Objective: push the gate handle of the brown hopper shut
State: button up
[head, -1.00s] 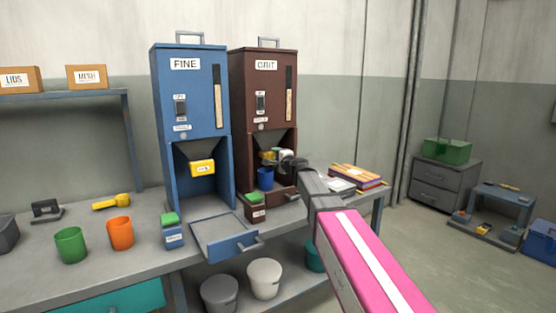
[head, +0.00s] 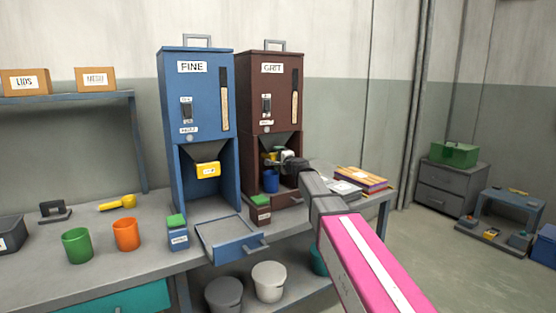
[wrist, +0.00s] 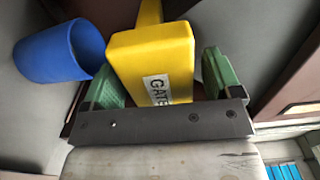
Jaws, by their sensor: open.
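The brown hopper (head: 252,92), labelled GRIT, stands on the bench to the right of the blue hopper. Its yellow gate handle (wrist: 150,52), labelled GATE, fills the middle of the wrist view; in the head view it is mostly hidden behind my gripper (head: 283,158), inside the hopper's lower bay. In the wrist view my gripper (wrist: 160,78) is open, with one green finger on each side of the yellow handle. I cannot tell whether the fingers or palm touch it. A blue cup (head: 271,182) stands in the bay below; it also shows in the wrist view (wrist: 55,52).
The blue hopper (head: 196,95) has its own yellow gate handle (head: 207,170) and a pulled-out tray (head: 228,243). A brown green-capped container (head: 260,213) stands before the brown hopper. Books (head: 360,180) lie to the right. Green and orange cups sit at the left.

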jog(key=v, duration=1)
jog(key=shift+s+d, duration=0.15)
jog(key=shift+d, duration=0.05)
